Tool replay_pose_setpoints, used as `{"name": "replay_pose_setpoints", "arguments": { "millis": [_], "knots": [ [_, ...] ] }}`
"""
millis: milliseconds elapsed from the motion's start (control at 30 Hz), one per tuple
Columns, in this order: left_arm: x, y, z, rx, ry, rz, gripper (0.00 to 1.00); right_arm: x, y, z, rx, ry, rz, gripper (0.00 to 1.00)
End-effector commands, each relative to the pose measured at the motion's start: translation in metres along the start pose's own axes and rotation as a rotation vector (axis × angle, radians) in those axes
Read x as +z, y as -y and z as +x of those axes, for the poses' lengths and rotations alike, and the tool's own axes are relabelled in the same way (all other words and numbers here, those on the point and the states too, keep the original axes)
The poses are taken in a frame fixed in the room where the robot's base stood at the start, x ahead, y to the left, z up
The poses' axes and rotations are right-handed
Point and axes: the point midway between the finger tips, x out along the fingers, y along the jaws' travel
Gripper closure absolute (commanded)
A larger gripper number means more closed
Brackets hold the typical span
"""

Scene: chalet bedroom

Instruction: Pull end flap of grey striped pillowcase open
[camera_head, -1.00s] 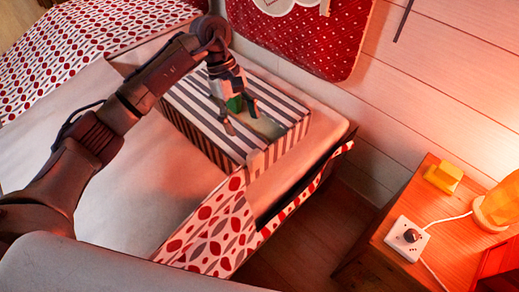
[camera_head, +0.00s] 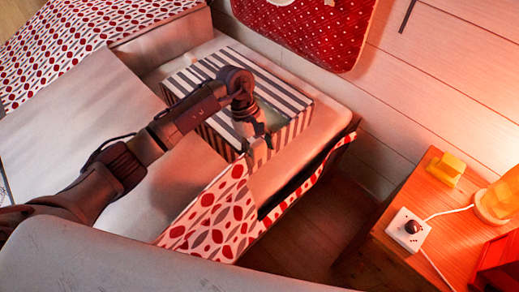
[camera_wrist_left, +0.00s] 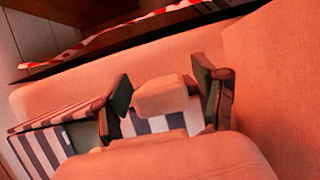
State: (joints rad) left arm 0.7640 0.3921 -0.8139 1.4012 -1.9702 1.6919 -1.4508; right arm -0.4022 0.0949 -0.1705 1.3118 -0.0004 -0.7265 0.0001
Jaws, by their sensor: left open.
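The grey striped pillowcase (camera_head: 292,118) is a box-like shape with dark and white stripes, lying on the bed. A small pale tab (camera_head: 260,152) sticks out at its near end; it also shows in the left wrist view (camera_wrist_left: 160,98). My left gripper (camera_head: 256,138) points down at this near end. In the left wrist view my left gripper (camera_wrist_left: 164,92) is open, with one finger on each side of the tab; I cannot tell whether they touch it. My arm hides part of the pillowcase's top. My right gripper is not in view.
The bed's pale sheet (camera_head: 75,130) surrounds the pillowcase, with red patterned fabric (camera_head: 210,220) hanging at the near edge. A wooden bedside table (camera_head: 385,235) at right holds a white switch box (camera_head: 408,230), a yellow block (camera_head: 447,169) and a glowing lamp (camera_head: 497,200).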

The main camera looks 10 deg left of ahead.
Motion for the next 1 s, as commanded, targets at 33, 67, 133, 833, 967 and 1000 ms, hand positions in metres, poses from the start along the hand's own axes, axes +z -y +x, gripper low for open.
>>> {"name": "replay_pose_setpoints", "arguments": {
  "millis": [33,67,133,833,967,1000],
  "knots": [
    [0.0,0.0,0.0001,0.0,0.0,0.0,0.29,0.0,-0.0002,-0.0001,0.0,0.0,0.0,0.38],
    [0.0,0.0,0.0001,0.0,0.0,0.0,0.29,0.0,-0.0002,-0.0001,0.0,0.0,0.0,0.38],
    [0.0,0.0,0.0,0.0,0.0,0.0,0.29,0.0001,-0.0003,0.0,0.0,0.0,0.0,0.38],
    [0.001,-0.0001,0.0,0.001,0.0,-0.005,1.0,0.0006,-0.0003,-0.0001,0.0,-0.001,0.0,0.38],
    [0.0068,-0.0009,0.0023,0.009,-0.002,-0.025,1.0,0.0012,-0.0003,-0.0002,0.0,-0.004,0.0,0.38],
    [0.0098,-0.0014,0.0037,0.014,-0.003,-0.036,1.0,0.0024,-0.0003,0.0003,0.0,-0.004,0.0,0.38]
  ]
}}
